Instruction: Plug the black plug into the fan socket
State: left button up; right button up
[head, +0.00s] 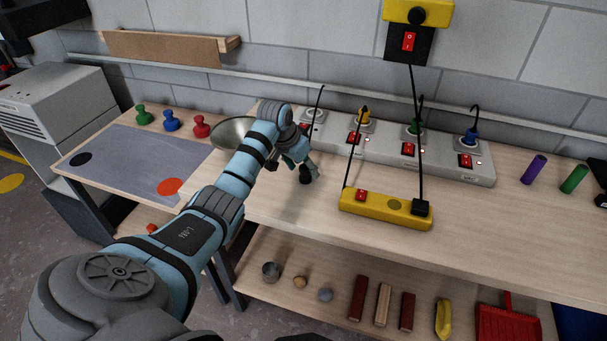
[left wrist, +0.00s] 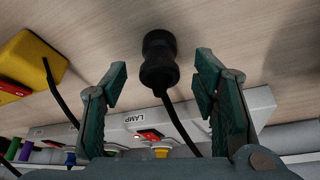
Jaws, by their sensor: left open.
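A black plug (left wrist: 159,62) with a black cord is between the open fingers of my left gripper (left wrist: 160,82), with clear gaps on both sides. In the head view the plug (head: 305,175) is a small dark shape on the bench under the left gripper (head: 297,163), partly hidden by it. A grey socket strip (head: 385,150) runs along the back of the bench with red switches. Yellow (head: 365,116), green (head: 415,127) and blue (head: 470,136) plugs sit in it. Its leftmost socket (head: 313,116) shows no coloured plug. One label reads LAMP (left wrist: 133,118); I cannot read a fan label. My right gripper is out of view.
A yellow strip (head: 385,208) with a black plug (head: 421,208) lies in front of the grey strip. A metal bowl (head: 231,132) is behind my left arm. The bench front is mostly clear.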

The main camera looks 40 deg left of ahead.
aim_at(305, 167)
pick_arm(q)
jog(key=shift+x, duration=0.85)
jog(key=shift+c, duration=0.6)
jog(key=c, duration=1.1)
jog(key=shift+o, duration=0.2)
jog(key=shift+r, duration=0.1)
notch_tip(305, 167, up, 20)
jog(key=p, duration=0.1)
jog(key=shift+p, duration=0.35)
